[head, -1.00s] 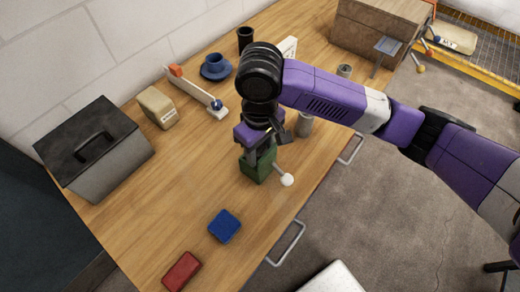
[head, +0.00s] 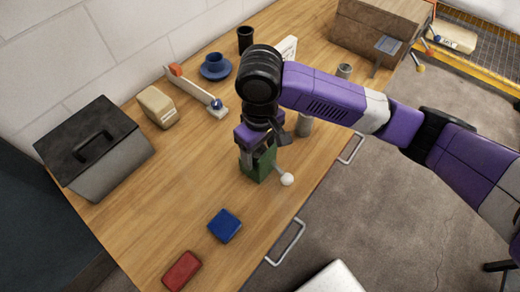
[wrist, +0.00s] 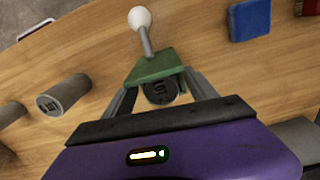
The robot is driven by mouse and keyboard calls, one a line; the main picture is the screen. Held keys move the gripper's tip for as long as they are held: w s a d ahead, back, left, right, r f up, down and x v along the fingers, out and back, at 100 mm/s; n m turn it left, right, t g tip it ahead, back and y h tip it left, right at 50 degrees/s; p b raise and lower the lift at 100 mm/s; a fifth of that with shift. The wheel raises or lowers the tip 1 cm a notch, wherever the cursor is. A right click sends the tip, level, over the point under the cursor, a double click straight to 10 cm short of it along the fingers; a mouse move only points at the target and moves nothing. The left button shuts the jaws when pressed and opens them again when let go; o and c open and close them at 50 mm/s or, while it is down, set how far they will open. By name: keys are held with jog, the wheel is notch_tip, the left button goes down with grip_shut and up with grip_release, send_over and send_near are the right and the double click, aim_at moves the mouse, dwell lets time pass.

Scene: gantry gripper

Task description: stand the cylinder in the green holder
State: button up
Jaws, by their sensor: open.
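The green holder (head: 260,172) stands on the wooden table, with a rod ending in a white ball on its side. It also shows in the wrist view (wrist: 154,68). A dark round cylinder (wrist: 162,93) with lettering on its end face is between my fingers, at the holder. It appears to stand in the holder, but its lower part is hidden. My gripper (wrist: 160,88) is open, with one finger on each side of the cylinder and a gap to it. In the head view my gripper (head: 257,157) is pointing down right over the holder.
A grey cylinder (head: 304,127) stands close right of my gripper. A blue block (head: 224,225) and a red block (head: 182,270) lie toward the front. A grey bin (head: 95,150), a blue cup (head: 215,65) and a wooden box (head: 370,32) stand farther off.

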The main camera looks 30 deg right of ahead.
notch_tip(320, 180, up, 12)
dwell(0.4)
